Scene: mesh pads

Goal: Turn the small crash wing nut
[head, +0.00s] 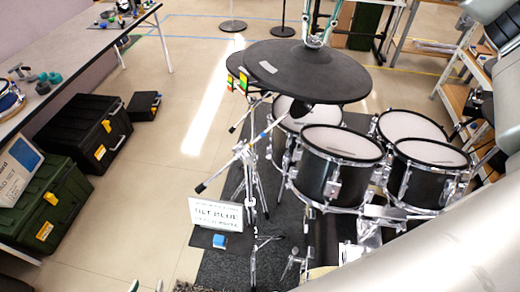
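A large black crash pad (325,78) sits high above the drum kit, close to level. A smaller dark pad (240,62) shows partly behind its left side. A forked silver and teal piece (315,32) meets the large pad's far edge from above. It may be my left gripper, but its arm is cut off by the top edge and I cannot tell whether its tips are apart or hold anything. No wing nut can be made out on either pad. I cannot make out my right gripper.
Several white-topped drums (342,142) stand below the pad. A boom rod (235,160) sticks out left. Black case (85,135), green case (45,205) and a bench line the left. The floor between is clear. My grey arm fills the lower right.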

